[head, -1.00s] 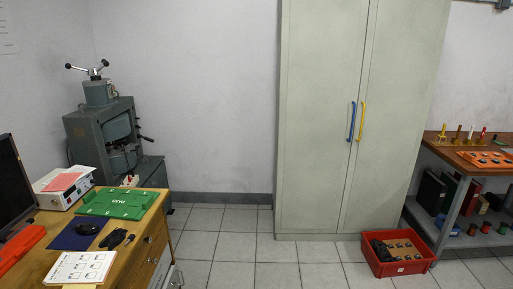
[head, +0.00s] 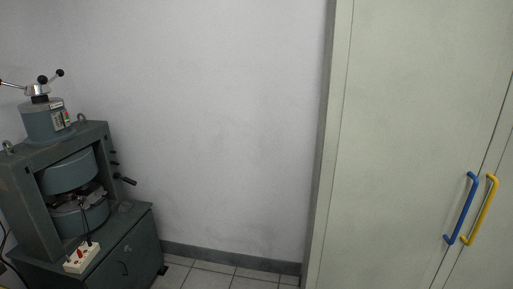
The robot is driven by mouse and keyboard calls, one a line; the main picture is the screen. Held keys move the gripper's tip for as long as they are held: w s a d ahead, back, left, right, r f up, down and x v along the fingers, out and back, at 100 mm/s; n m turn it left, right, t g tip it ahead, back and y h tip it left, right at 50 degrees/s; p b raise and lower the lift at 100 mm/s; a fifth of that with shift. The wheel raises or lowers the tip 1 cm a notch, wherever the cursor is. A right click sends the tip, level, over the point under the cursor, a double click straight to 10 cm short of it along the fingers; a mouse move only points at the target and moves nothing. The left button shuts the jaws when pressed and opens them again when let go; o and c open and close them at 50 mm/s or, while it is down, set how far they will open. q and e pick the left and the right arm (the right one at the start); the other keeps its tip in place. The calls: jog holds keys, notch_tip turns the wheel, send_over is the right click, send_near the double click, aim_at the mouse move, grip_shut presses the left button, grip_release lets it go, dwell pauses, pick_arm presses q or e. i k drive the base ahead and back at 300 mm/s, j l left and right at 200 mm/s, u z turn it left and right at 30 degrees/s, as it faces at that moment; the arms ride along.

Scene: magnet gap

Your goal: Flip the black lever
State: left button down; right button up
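A grey-green magnet machine (head: 62,185) stands at the left in the head view, with two round pole blocks inside its frame. A black lever (head: 125,181) sticks out to the right from the frame's right side. On top, a round housing (head: 46,120) carries a hub with several black-balled arms (head: 52,77). I cannot tell from the picture which of these black parts the task means. Neither of my grippers is in view.
The machine stands on a grey-green cabinet (head: 135,247). A white socket box (head: 82,257) with a red part lies at its front. A tall pale cupboard (head: 405,150) with blue (head: 461,208) and yellow (head: 481,210) handles is at the right. Tiled floor (head: 205,277) shows between them.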

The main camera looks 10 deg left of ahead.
aim_at(127, 180)
jog(key=i+j+u, duration=0.25)
jog(key=i+u, duration=0.15)
jog(key=i, duration=0.35)
jog(key=i+u, duration=0.4)
jog(key=i, duration=0.35)
jog(key=i+l+u, duration=0.2)
jog(key=i+u, duration=0.2)
jog(key=i, duration=0.7)
